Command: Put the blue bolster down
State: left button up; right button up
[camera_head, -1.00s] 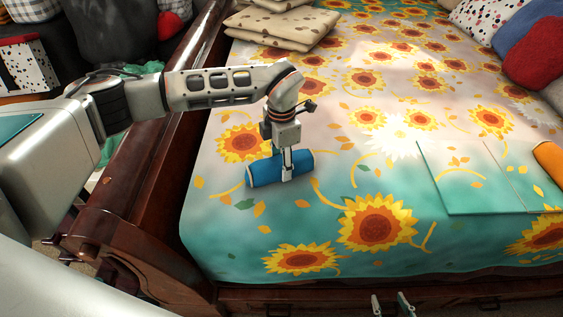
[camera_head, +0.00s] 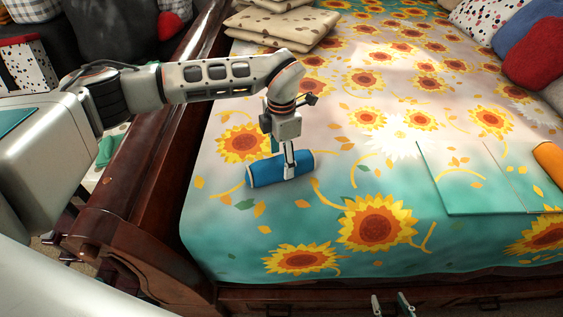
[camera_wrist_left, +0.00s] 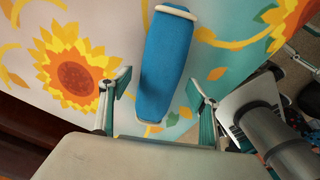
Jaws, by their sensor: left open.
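The blue bolster (camera_head: 262,172) lies on the sunflower-print bed cover (camera_head: 330,215), near the bed's left side. In the left wrist view the bolster (camera_wrist_left: 167,65) has a cream-rimmed end and lies between two spread fingers, with a gap on each side. My left gripper (camera_head: 288,172) is open above the bolster's right part, pointing down; it also shows in the left wrist view (camera_wrist_left: 160,98). My right gripper (camera_head: 392,304) shows only its two fingertips at the bottom edge, apart with nothing visible between them.
A dark wooden bed rail (camera_head: 150,190) runs along the left. Tan cushions (camera_head: 285,25) are stacked at the back left. A flat folded panel (camera_head: 480,178) and an orange roll (camera_head: 550,158) lie at the right. Blue (camera_head: 527,22) and red (camera_head: 535,55) cushions sit back right. The middle cover is clear.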

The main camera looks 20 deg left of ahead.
aim_at(282, 160)
pick_arm(q)
notch_tip(282, 160, up, 10)
dwell(0.3)
dwell(0.4)
